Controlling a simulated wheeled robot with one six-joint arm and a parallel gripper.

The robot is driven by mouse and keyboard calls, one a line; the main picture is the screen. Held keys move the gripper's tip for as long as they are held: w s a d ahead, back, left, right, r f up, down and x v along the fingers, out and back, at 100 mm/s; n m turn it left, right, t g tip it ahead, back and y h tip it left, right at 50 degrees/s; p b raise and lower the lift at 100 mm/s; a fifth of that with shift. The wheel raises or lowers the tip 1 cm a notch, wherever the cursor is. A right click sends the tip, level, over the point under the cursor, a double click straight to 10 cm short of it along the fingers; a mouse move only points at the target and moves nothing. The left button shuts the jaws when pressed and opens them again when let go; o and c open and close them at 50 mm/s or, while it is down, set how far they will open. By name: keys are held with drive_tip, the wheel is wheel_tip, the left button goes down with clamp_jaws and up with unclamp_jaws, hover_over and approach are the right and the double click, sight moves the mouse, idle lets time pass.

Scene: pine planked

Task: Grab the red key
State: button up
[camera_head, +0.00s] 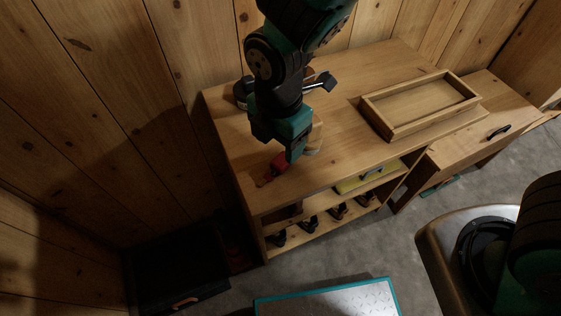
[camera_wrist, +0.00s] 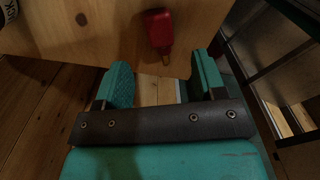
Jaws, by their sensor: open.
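The red key (camera_wrist: 158,29) lies on the wooden workbench top (camera_head: 345,150). In the head view my gripper (camera_head: 293,152) hangs over the front left part of the bench, and a red piece (camera_head: 279,163) shows right beside the fingertips. My gripper partly hides the bench there.
A shallow wooden tray (camera_head: 421,105) sits on the bench's right side. Black tools stand on the shelf (camera_head: 307,232) below, with a yellow item (camera_head: 367,178) near its right end. A dark-handled tool (camera_head: 318,84) is behind my gripper. Plank walls close in behind and left.

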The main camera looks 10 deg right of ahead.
sight(280, 161)
drive_tip(key=shift+d+f, duration=0.1)
drive_tip(key=shift+f, duration=3.05)
drive_tip(key=c, duration=1)
drive_tip(key=shift+r, duration=0.15)
